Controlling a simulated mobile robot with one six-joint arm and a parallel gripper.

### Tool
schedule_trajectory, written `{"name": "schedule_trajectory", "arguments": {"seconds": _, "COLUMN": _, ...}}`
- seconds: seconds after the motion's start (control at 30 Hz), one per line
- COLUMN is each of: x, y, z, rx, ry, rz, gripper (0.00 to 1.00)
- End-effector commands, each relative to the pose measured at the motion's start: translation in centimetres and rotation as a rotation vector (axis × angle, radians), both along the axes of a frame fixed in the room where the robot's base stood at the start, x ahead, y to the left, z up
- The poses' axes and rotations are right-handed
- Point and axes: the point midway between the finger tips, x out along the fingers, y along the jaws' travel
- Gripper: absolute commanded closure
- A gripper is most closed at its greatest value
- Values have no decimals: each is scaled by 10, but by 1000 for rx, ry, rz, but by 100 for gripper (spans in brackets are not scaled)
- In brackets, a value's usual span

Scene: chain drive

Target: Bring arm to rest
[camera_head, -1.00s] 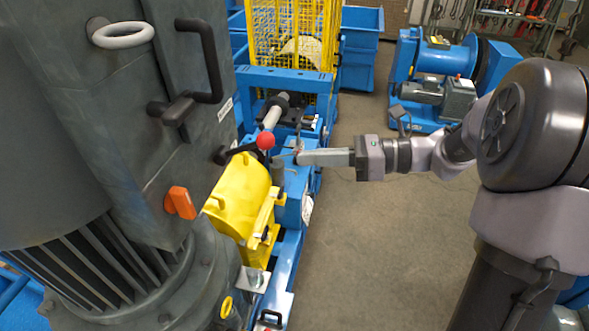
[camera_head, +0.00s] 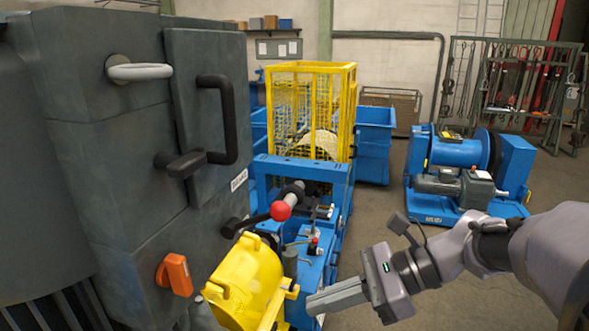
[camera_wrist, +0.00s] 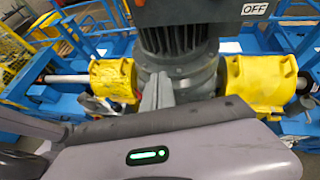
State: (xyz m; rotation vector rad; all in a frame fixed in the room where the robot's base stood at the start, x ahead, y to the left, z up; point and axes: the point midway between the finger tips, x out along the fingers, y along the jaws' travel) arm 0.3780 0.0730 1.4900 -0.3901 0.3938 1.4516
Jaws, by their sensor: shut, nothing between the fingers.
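My gripper (camera_head: 338,298) is at the lower middle of the head view, at the end of my arm, which reaches in from the right. Its grey fingers lie together and hold nothing. They point left, toward the yellow coupling guard (camera_head: 248,285), and overlap the blue machine frame behind. In the wrist view the closed fingers (camera_wrist: 158,92) point at the base of a dark finned motor (camera_wrist: 178,45). A yellow guard (camera_wrist: 113,80) shows left of them and another yellow guard (camera_wrist: 262,84) right. I cannot tell the exact gap to the machine.
A tall grey cabinet (camera_head: 120,150) with handles and an orange switch (camera_head: 175,274) fills the left. A lever with a red knob (camera_head: 280,211) stands near the guard. A yellow mesh cage (camera_head: 310,105) is behind. A blue winch unit (camera_head: 462,165) stands right. Floor between is clear.

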Motion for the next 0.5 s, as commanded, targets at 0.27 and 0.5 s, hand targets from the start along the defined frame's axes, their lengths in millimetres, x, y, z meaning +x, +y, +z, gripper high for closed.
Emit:
{"name": "schedule_trajectory", "arguments": {"seconds": 0.27, "x": -101, "y": -4, "z": -255, "rx": -685, "ry": -608, "rz": 492, "gripper": 100}}
{"name": "schedule_trajectory", "arguments": {"seconds": 0.5, "x": -119, "y": -33, "z": -342, "rx": -1057, "ry": -1013, "rz": 773, "gripper": 100}}
